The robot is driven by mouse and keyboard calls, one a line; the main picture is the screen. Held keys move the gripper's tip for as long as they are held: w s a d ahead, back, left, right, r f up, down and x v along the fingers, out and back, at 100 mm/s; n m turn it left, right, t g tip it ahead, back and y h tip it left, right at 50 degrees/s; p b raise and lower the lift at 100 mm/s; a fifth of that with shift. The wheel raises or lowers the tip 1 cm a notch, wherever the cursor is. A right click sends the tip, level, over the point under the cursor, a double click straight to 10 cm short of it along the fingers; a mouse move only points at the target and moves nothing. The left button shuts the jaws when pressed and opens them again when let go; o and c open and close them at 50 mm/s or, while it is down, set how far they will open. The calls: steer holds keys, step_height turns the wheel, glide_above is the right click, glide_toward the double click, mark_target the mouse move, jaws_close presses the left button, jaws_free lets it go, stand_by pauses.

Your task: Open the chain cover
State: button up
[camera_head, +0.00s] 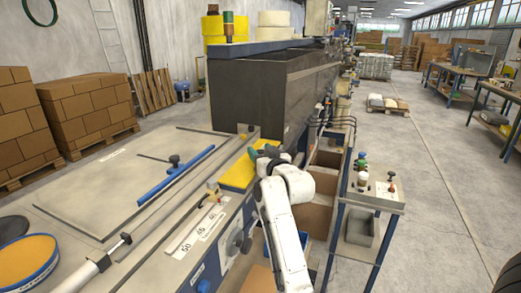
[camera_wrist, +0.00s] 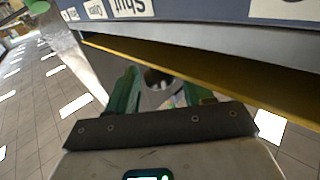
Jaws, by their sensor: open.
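A yellow panel (camera_head: 238,172), which may be the chain cover, lies on the near machine beside the large dark housing. My gripper (camera_head: 267,152) is at its right edge, with green fingers near the machine's side. In the wrist view my gripper (camera_wrist: 160,85) is open, with a finger on each side. A yellow strip (camera_wrist: 210,72) runs beyond the fingers, under a grey edge and a blue panel (camera_wrist: 290,10). A rounded grey part (camera_wrist: 156,78) shows between the fingers; I cannot tell whether they touch it.
The dark housing (camera_head: 250,95) rises just behind the yellow panel. A small side table (camera_head: 375,190) with bottles stands right of my arm, beside cardboard boxes (camera_head: 318,185). A white label reading "Shut" (camera_wrist: 130,7) is on the blue panel. The aisle at right (camera_head: 440,150) has open floor.

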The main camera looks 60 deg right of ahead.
steer(key=shift+w+d, duration=0.15)
steer(key=shift+w, duration=0.05)
jaws_close()
stand_by(0.4)
